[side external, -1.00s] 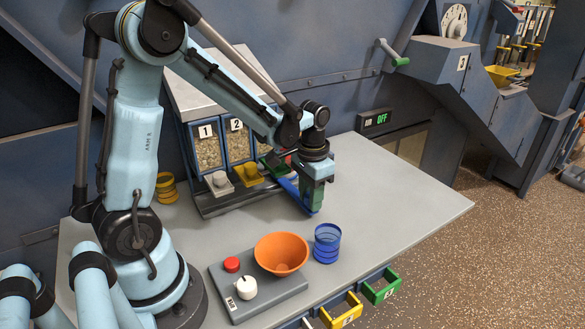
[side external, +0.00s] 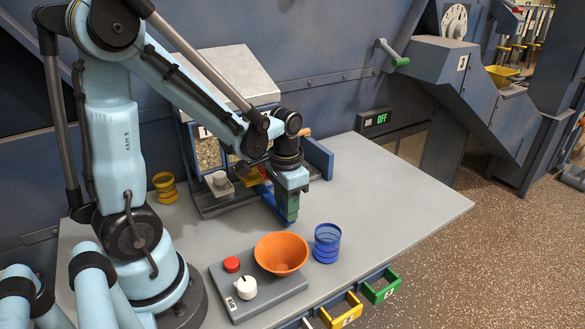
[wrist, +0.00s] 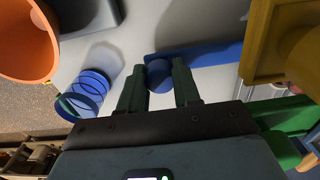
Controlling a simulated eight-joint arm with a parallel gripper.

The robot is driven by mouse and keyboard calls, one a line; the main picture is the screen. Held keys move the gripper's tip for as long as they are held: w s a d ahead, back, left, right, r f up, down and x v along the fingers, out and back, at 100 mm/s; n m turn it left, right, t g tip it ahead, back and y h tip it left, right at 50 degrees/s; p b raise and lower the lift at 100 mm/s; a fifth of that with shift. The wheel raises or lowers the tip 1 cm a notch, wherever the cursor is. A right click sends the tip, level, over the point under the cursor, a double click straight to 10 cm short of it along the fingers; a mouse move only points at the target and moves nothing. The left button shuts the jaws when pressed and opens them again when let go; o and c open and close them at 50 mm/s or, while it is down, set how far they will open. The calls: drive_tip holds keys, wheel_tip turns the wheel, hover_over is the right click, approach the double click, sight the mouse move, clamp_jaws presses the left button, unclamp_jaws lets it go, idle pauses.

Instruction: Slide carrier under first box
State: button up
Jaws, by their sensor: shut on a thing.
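My gripper (side external: 291,214), with dark green fingers, is low over the table in front of the row of bin boxes. It is shut on a blue round knob (wrist: 159,72) at the end of a flat blue bar, the carrier (wrist: 205,54). In the side view a strip of the carrier (side external: 267,198) shows left of the fingers, running back toward the boxes. The first box (side external: 208,153), with a clear front and a grey outlet (side external: 219,184), stands left of the gripper. The second box's yellow outlet (side external: 250,178) is nearer the carrier. My arm hides the boxes farther right.
A blue ringed cup (side external: 327,243) stands just in front of my gripper. An orange bowl (side external: 282,254) sits on a grey base with a red button (side external: 232,264) and white knob. Yellow rings (side external: 165,187) lie at the left. The table's right side is clear.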

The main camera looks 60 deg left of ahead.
drive_tip(key=shift+s, duration=7.25)
drive_tip(key=o, duration=0.8)
wheel_tip(320, 180, up, 12)
drive_tip(key=shift+w, duration=0.1)
